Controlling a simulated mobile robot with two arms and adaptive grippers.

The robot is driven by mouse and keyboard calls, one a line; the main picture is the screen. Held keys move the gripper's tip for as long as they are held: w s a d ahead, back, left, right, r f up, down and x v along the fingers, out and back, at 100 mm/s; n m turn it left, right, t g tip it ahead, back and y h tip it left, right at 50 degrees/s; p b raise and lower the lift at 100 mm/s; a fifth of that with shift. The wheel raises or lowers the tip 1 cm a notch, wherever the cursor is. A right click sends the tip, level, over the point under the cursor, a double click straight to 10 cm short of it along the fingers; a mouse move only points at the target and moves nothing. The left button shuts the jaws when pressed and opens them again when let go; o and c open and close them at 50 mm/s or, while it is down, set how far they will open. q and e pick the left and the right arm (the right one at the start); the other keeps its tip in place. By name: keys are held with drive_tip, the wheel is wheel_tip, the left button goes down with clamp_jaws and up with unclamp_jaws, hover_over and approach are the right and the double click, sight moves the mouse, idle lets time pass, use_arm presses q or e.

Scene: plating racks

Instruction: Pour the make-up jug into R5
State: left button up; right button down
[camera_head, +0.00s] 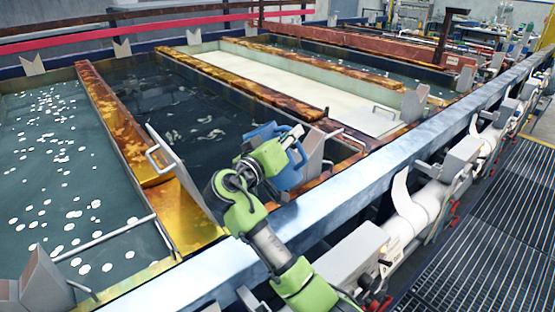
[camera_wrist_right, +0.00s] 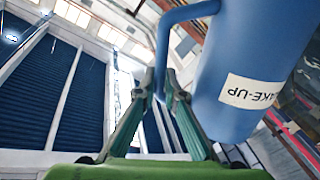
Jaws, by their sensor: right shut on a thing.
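A blue jug (camera_head: 290,176) is held up near the front edge of the dark tank (camera_head: 185,110), beside the steel rail. In the right wrist view the jug (camera_wrist_right: 250,50) fills the upper right, and its white MAKE-UP label appears upside down. My right gripper (camera_head: 294,134) is shut on the jug's handle; its two fingers also show in the right wrist view (camera_wrist_right: 161,82). The gripper partly hides the jug in the head view. The jug's opening and its contents are not visible. No R5 marking is readable on any tank. My left gripper is not in view.
A tank with white floating discs (camera_head: 60,180) lies at the left, and a pale cream tank (camera_head: 270,85) lies beyond the dark one. Rusty yellow dividers (camera_head: 120,120) separate them. A steel rail (camera_head: 350,175) runs along the front, with white pipework and grating (camera_head: 480,230) at the right.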

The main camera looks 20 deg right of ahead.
drive_tip(key=shift+r, duration=0.25)
idle(0.3)
drive_tip(key=shift+w+a+r+n+p, duration=0.25)
drive_tip(key=shift+n+p, duration=0.45)
drive_tip(key=shift+p, duration=0.2)
drive_tip(key=shift+f, duration=0.1)
drive_tip(key=shift+n, duration=0.3)
drive_tip(key=shift+w, duration=0.1)
idle(0.5)
